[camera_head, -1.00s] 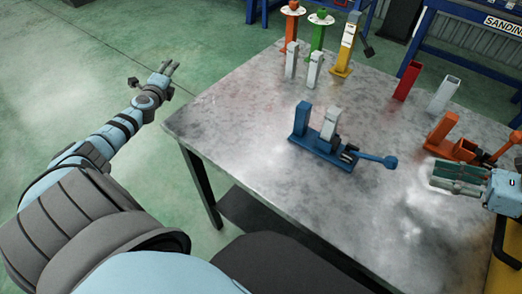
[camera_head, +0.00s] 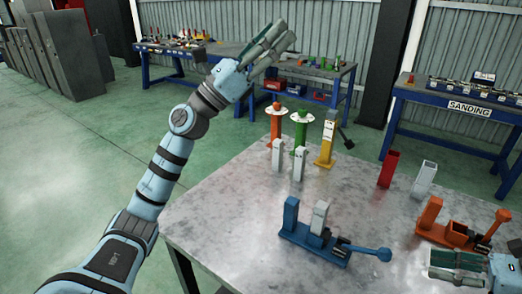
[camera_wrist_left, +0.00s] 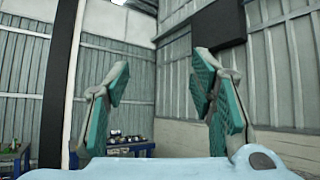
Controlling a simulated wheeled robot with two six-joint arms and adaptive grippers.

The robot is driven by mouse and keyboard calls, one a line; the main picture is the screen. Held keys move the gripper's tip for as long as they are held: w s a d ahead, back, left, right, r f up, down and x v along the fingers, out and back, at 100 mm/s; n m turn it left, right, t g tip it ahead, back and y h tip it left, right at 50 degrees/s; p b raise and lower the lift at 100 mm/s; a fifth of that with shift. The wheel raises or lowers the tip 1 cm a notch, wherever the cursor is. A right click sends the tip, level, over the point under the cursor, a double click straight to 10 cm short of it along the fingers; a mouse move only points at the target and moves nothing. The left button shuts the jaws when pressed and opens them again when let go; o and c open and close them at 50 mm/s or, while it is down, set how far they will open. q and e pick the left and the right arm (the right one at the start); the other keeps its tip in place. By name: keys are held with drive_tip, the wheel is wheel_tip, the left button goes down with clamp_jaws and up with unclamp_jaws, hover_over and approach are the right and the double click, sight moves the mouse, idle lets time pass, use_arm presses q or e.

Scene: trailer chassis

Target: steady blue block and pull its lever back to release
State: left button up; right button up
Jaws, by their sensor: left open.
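The blue block (camera_head: 290,213) stands upright on a blue base on the metal table, with a grey post (camera_head: 319,217) beside it. Its blue lever (camera_head: 366,250) sticks out to the right and ends in a knob. My left gripper (camera_head: 278,42) is raised high beyond the table's far left, well away from the block. It is open and empty, and its spread fingers also show in the left wrist view (camera_wrist_left: 160,90) against the wall. My right gripper (camera_head: 455,266) is at the right edge, right of the lever and apart from it. Its jaw opening is unclear.
An orange fixture (camera_head: 430,216) stands near my right gripper. Red (camera_head: 388,169) and white (camera_head: 424,180) tubes, a yellow post (camera_head: 325,143) and green (camera_head: 299,134) and orange (camera_head: 276,123) stands are farther back. The table's front middle is clear.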

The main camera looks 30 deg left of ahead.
use_arm(q)
wheel_tip(320, 180, down, 13)
drive_tip(key=w+d+n+y, duration=0.2)
drive_tip(key=d+y, duration=0.1)
drive_tip(key=y, duration=0.1)
drive_tip(key=n+y, duration=0.3)
drive_tip(key=y, duration=0.2)
hover_over(288, 221)
drive_tip(key=a, duration=0.1)
wheel_tip(288, 221, down, 14)
drive_tip(key=s+f+g+y, duration=0.1)
drive_tip(key=s+f+y, duration=0.1)
drive_tip(key=s+f, duration=0.2)
drive_tip(key=s+f+n+g+y, duration=0.1)
drive_tip(key=s+f, duration=0.3)
drive_tip(key=f, duration=0.4)
drive_tip(key=s+d+f+g+y, duration=0.1)
drive_tip(key=s+f+y, duration=0.2)
drive_tip(key=f, duration=0.3)
drive_tip(key=shift+s+n, duration=0.3)
drive_tip(key=shift+s, duration=0.55)
drive_tip(key=shift+f, duration=0.15)
drive_tip(key=w, duration=1.4)
drive_tip(key=shift+w, duration=0.2)
drive_tip(key=shift+c, duration=0.4)
